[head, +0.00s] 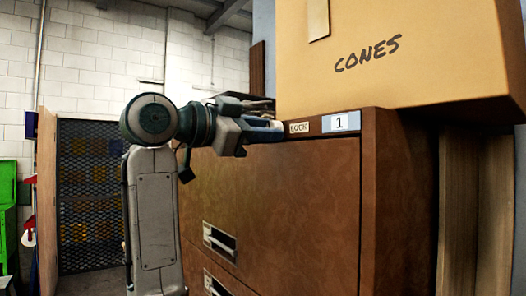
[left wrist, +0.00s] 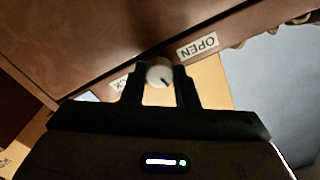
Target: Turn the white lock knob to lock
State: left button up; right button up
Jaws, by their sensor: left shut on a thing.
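The white lock knob (left wrist: 159,72) sits on the top rail of the brown cabinet (head: 290,200), between an OPEN label (left wrist: 197,46) and a partly hidden LOCK label (left wrist: 118,84). A dark pointer line shows on the knob's face. My left gripper (head: 275,129) reaches the rail from the left in the head view. In the left wrist view its two dark fingers (left wrist: 159,78) are shut on the knob, one on each side. The gripper hides the knob in the head view, where the LOCK label (head: 299,128) shows just right of the fingertips. My right gripper is out of view.
A large box marked CONES (head: 400,70) stands on the cabinet, close above the rail. A blue-white label 1 (head: 341,122) is right of LOCK. Drawer handles (head: 219,241) are lower on the front. A mesh door (head: 90,195) stands at the back left.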

pick_arm(q)
jog(key=shift+m+b, duration=3.65)
jog(key=shift+m, duration=1.95)
jog(key=o, duration=1)
